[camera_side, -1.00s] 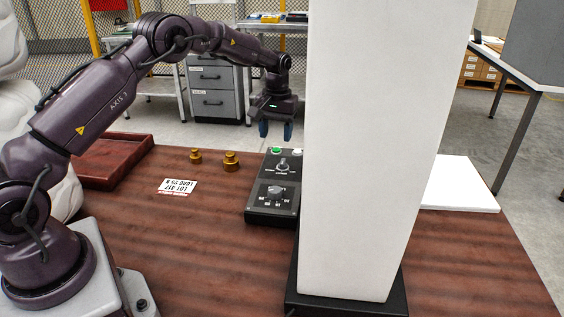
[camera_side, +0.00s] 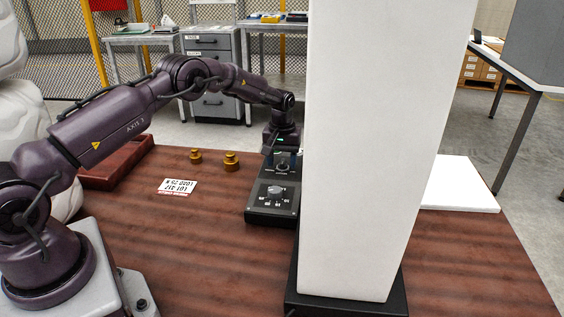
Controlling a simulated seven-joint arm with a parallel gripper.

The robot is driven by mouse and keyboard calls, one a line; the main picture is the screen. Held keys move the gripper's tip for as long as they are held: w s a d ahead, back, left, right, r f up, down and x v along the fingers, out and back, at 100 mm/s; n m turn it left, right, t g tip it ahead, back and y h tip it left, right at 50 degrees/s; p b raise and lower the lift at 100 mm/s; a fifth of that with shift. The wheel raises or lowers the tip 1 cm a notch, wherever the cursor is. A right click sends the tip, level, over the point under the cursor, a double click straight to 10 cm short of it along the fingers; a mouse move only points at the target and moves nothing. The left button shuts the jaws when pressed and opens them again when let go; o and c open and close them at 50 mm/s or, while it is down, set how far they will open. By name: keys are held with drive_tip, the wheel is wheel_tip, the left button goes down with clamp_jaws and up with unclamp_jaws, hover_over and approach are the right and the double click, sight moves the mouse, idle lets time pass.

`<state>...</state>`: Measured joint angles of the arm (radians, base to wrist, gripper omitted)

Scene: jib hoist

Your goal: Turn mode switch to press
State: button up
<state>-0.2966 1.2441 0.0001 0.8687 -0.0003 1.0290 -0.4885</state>
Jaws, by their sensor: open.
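A black control panel (camera_side: 262,214) lies on the wooden table, left of the white column. Its lower rotary knob (camera_side: 275,190) has several small labels around it, too small to read. Its upper rotary knob (camera_side: 283,166) is partly hidden by my gripper. My gripper (camera_side: 281,162) points down over the upper knob, open, with one finger on each side of it. I cannot tell whether the fingers touch the knob. I cannot read which knob is the mode switch.
A tall white column (camera_side: 370,150) on a black base (camera_side: 345,303) stands close to the panel's right and hides part of it. Two brass weights (camera_side: 231,161) and a label card (camera_side: 177,187) lie to the left. A brown tray (camera_side: 118,170) is farther left.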

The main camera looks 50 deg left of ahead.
drive_tip(key=shift+f, duration=0.45)
drive_tip(key=shift+c, duration=0.3)
drive_tip(key=c, duration=0.8)
drive_tip(key=shift+c, duration=0.2)
drive_tip(key=shift+m, duration=0.3)
drive_tip(key=m, duration=0.5)
drive_tip(key=shift+s+a+m, duration=0.2)
drive_tip(key=shift+a+m, duration=0.1)
drive_tip(key=m, duration=0.5)
drive_tip(key=shift+a+m, duration=0.35)
drive_tip(key=shift+m, duration=0.05)
